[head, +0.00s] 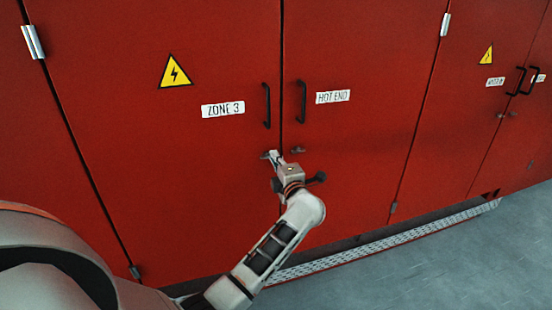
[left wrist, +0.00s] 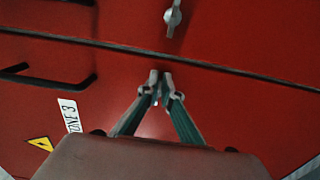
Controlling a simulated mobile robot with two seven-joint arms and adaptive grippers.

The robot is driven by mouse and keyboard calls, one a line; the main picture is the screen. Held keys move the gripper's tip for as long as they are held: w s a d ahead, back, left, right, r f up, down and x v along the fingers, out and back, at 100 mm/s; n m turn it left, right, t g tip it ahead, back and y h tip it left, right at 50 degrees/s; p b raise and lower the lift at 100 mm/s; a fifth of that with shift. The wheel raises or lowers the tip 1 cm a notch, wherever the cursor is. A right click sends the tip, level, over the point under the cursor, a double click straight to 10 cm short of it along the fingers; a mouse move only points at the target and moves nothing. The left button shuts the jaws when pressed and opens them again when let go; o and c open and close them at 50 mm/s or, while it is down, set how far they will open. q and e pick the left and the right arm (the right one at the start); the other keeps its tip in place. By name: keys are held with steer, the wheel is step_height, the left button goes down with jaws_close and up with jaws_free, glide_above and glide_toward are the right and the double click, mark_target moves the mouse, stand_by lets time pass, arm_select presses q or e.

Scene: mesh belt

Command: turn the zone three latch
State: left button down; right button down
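The zone three latch (head: 265,156) is a small grey part on the red left door, below its black handle and beside the door seam. My left gripper (head: 273,157) is at this latch in the head view. In the left wrist view its fingertips (left wrist: 161,80) are close together, with a small pale part between them that looks like the latch. The fingers hide most of the latch, so its angle is hard to tell. The "ZONE 3" label (head: 223,110) is above left. My right gripper is not in view.
The hot end latch (head: 298,150) sits just across the seam, close to my gripper; it also shows in the left wrist view (left wrist: 172,17). Black handles (head: 266,105) (head: 302,102) stand out above. A metal step (head: 350,253) runs along the cabinet's foot. Grey floor (head: 450,265) is clear at right.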

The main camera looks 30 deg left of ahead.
arm_select(q)
steer(key=c, duration=2.1)
jaws_free()
steer(key=shift+s+a+f, duration=0.15)
steer(key=shift+a+f, duration=0.1)
steer(key=shift+a, duration=0.1)
steer(key=shift+c, duration=0.2)
steer(key=v, duration=1.2)
steer(key=shift+r, duration=0.15)
